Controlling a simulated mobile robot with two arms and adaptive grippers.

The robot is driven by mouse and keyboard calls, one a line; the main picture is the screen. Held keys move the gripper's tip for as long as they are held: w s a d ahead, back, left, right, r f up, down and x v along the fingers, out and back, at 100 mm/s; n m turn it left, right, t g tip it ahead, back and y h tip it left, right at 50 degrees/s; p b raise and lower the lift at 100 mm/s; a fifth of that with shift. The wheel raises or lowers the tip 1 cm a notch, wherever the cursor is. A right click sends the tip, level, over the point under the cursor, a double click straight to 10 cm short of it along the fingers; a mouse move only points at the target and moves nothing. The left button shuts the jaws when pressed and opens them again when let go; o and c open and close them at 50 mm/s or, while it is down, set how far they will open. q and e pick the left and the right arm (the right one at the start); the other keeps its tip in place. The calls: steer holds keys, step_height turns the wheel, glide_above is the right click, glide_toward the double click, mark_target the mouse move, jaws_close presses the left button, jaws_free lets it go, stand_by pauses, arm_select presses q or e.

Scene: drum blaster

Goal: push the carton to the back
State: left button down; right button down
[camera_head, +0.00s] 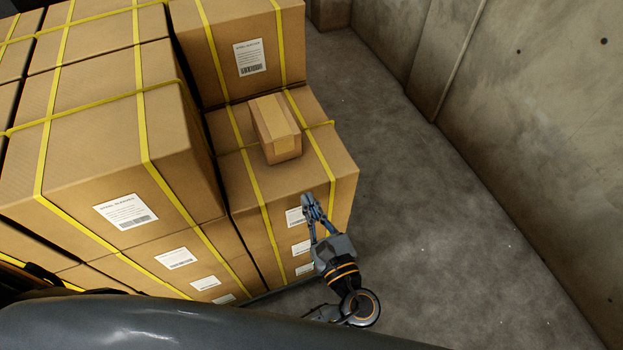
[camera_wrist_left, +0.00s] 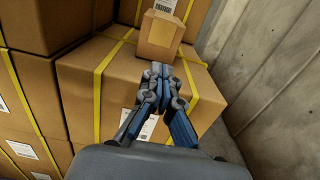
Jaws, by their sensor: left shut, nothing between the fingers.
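The small carton (camera_head: 275,128) is brown with a pale tape strip and sits on top of a stack of large strapped boxes (camera_head: 335,172). Behind it stands a taller box (camera_head: 205,62) with a white label. My left gripper (camera_head: 311,198) is shut and empty, at the near side of the stack, in front of the carton and a little to its right. In the left wrist view the carton (camera_wrist_left: 161,36) is just beyond the shut fingertips (camera_wrist_left: 160,72), with a visible gap. My right gripper is not in view.
Taller strapped boxes (camera_head: 95,125) stand to the left of the carton's stack. A concrete wall (camera_head: 545,130) runs along the right, with clear floor (camera_head: 430,220) between it and the stack. Yellow straps cross the box tops.

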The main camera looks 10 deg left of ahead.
mark_target(284, 150)
arm_select(q)
steer(key=p+x, duration=0.4)
steer(key=x, duration=0.7)
steer(key=shift+w+a+r, duration=0.1)
steer(key=shift+w+a, duration=0.1)
steer(key=shift+a, duration=0.1)
steer(key=shift+x, duration=0.75)
steer(key=shift+f, duration=0.2)
